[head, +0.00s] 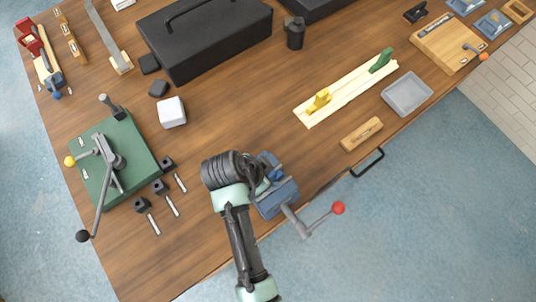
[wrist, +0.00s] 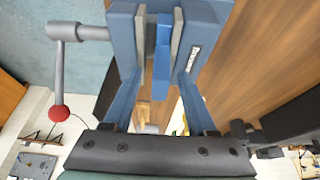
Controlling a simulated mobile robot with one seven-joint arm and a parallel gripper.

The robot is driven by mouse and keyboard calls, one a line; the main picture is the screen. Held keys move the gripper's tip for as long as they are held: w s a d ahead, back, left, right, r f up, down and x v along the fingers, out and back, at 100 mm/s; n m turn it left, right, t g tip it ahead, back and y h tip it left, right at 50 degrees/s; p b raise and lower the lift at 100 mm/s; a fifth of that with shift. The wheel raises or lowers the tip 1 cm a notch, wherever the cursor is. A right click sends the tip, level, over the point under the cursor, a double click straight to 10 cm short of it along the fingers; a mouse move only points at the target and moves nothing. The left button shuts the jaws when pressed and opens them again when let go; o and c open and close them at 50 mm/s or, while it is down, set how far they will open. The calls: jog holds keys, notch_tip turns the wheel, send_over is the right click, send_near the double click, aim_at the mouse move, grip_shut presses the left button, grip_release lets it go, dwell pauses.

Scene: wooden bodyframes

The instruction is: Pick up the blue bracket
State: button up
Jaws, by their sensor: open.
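A blue vise (head: 273,198) is fixed at the front edge of the wooden table. In the wrist view the vise (wrist: 207,25) fills the top, with two grey jaw plates. A brighter blue piece, which looks like the blue bracket (wrist: 163,45), stands between these plates. In the head view a bit of the bracket (head: 277,174) shows beside my arm. My gripper (wrist: 162,82) is open, its two blue fingers pointing at the vise, one to each side of the bracket's near end. Contact cannot be told. In the head view my wrist hides the fingers.
The vise's grey handle with a red ball (head: 338,208) sticks out past the table edge. A green plate with a lever clamp (head: 118,160) and small black parts lie left. A white block (head: 172,112), a black toolbox (head: 205,35) and a grey tray (head: 407,94) stand farther back.

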grip_shut()
dwell(0.3)
jog(key=shift+r, duration=0.1)
dwell(0.4)
